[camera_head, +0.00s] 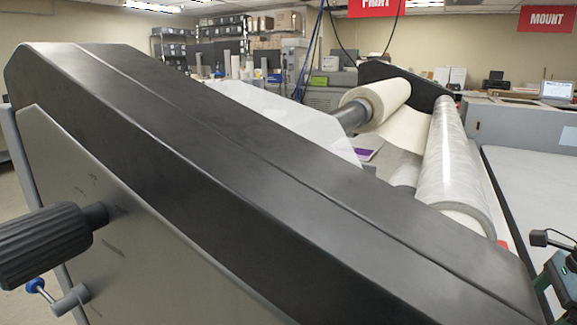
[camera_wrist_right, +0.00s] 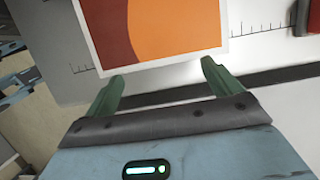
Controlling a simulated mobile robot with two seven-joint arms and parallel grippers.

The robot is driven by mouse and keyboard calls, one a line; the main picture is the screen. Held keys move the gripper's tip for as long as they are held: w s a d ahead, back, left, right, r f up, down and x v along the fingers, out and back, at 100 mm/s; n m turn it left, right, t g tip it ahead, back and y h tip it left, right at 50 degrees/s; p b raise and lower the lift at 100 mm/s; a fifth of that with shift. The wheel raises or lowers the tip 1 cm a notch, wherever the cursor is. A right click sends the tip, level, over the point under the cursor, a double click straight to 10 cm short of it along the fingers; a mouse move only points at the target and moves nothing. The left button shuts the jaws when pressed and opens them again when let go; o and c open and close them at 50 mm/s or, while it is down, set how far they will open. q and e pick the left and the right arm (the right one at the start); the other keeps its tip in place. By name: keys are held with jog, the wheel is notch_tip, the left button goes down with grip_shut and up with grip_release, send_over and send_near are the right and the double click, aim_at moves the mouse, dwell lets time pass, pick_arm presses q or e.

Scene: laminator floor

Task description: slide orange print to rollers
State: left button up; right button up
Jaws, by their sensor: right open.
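The orange print (camera_wrist_right: 165,30), dark red on its left part with a white border, lies on a pale surface at the top of the right wrist view. My right gripper (camera_wrist_right: 163,75) is open, its two green fingers pointing at the print's near edge. I cannot tell whether the fingertips touch the print. In the head view, a cream roll (camera_head: 385,97) and a clear film-wrapped roll (camera_head: 455,165) lie behind the laminator's black side housing (camera_head: 220,165). The print is not visible there. My left gripper is not in view.
The black housing blocks much of the head view, with a dark ribbed knob (camera_head: 45,245) on its near side. A pale flat table (camera_head: 535,190) extends at the right. In the right wrist view, a red object (camera_wrist_right: 305,18) sits at the top right, beside ruler marks.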

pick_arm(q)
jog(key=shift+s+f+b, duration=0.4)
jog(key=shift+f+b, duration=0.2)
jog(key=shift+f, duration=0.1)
pick_arm(e)
jog(key=shift+f, duration=1.4)
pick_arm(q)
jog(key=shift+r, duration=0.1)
pick_arm(e)
jog(key=shift+a, duration=0.2)
dwell(0.3)
jog(key=shift+s+d, duration=0.25)
jog(key=shift+d, duration=0.3)
dwell(0.6)
dwell(0.4)
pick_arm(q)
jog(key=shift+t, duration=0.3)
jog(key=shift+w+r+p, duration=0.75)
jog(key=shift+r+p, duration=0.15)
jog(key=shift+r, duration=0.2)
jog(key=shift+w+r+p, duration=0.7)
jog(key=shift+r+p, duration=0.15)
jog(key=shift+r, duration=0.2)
pick_arm(e)
jog(key=shift+v, duration=3.2)
